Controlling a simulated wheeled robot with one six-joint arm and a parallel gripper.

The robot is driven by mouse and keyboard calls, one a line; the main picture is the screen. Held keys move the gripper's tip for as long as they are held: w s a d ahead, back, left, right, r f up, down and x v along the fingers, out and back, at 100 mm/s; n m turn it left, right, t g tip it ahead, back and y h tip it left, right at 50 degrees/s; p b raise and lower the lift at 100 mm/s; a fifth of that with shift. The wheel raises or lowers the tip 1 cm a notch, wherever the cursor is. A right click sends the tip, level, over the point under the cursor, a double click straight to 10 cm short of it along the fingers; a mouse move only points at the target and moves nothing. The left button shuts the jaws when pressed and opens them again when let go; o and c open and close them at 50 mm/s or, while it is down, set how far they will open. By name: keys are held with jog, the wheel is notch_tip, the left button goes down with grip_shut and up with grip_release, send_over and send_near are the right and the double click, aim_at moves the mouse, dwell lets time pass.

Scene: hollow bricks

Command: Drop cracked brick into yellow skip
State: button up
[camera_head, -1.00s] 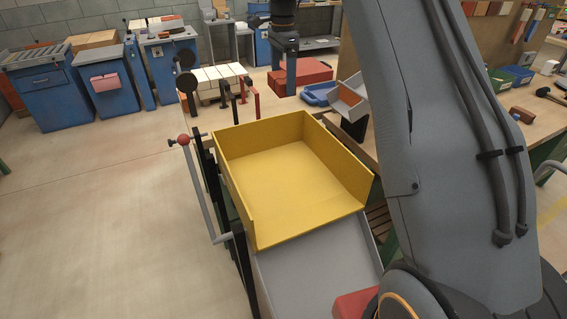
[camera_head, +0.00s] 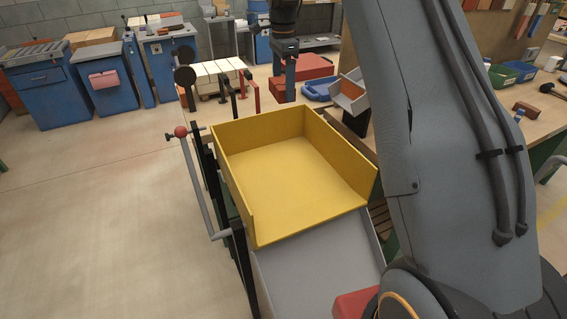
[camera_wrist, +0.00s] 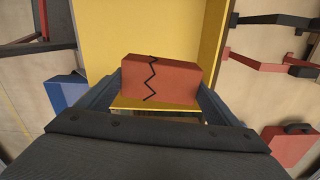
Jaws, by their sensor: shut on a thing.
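The cracked brick (camera_wrist: 160,80) is red-brown with a black zigzag crack. In the wrist view it is held between the two fingers of my gripper (camera_wrist: 160,92), which is shut on it. The yellow skip (camera_head: 290,185) is an empty open tray in the middle of the head view; its yellow surface (camera_wrist: 120,35) also shows behind the brick in the wrist view. My gripper (camera_head: 284,75) hangs beyond the skip's far edge in the head view, apart from the skip in that picture. I cannot make out the brick there against the red things behind.
A grey tray (camera_head: 320,275) lies at the skip's near side. A lever with a red knob (camera_head: 181,131) stands at its left. Red cases (camera_head: 308,68), a blue tray (camera_head: 320,90) and pale blocks (camera_head: 215,75) lie behind. The floor at left is clear.

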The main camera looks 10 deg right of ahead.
jog(key=shift+r, duration=0.1)
jog(key=o, duration=1.3)
jog(key=shift+o, duration=0.2)
notch_tip(320, 180, up, 8)
jog(key=b, duration=0.2)
jog(key=shift+b, duration=0.3)
jog(key=s+f+n, duration=0.5)
jog(key=s+f, duration=0.1)
jog(key=s, duration=0.6)
jog(key=s+f+n+t, duration=0.1)
jog(key=s+f+n, duration=0.5)
jog(key=s, duration=0.6)
jog(key=s+f+n, duration=0.6)
jog(key=s, duration=0.7)
jog(key=shift+a+f+b, duration=0.15)
jog(key=shift+a+b, duration=0.2)
jog(key=shift+a, duration=0.05)
